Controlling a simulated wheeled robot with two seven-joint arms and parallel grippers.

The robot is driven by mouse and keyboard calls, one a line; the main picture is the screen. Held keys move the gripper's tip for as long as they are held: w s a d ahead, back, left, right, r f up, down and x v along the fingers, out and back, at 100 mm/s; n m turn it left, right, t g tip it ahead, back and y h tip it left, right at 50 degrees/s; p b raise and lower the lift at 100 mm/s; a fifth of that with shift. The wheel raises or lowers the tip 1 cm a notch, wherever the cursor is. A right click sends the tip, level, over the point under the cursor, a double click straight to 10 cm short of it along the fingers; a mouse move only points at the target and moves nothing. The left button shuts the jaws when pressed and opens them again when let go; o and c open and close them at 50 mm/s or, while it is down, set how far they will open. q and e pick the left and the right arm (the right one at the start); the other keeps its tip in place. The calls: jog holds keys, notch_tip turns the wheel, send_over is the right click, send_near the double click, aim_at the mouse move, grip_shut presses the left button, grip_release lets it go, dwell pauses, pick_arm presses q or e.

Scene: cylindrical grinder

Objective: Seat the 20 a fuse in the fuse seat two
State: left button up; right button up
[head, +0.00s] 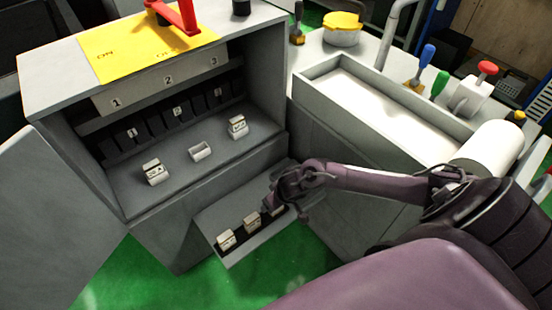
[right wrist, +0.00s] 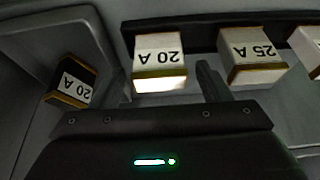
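Fuse seat two (head: 200,151) is the middle seat on the cabinet shelf and looks empty. A white 20 A fuse (right wrist: 160,55) stands in a dark-slotted tray, its label upside down in the right wrist view. My right gripper (head: 272,200) is over the tray's far right end in the head view. In the right wrist view the gripper (right wrist: 158,95) is open; one finger shows right of this fuse, and the left finger is hard to make out. Another 20 A fuse (right wrist: 72,84) sits tilted at the left. My left gripper is out of view.
The tray (head: 238,254) also holds a 25 A fuse (right wrist: 252,55) and others. The outer seats hold fuses, left (head: 154,173) and right (head: 237,127). The cabinet (head: 270,85) encloses the seats, its door (head: 60,220) open. A workbench trough (head: 385,105) stands at right.

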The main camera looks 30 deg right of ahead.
jog(key=c, duration=1)
jog(key=shift+c, duration=0.5)
jog(key=shift+r, duration=0.1)
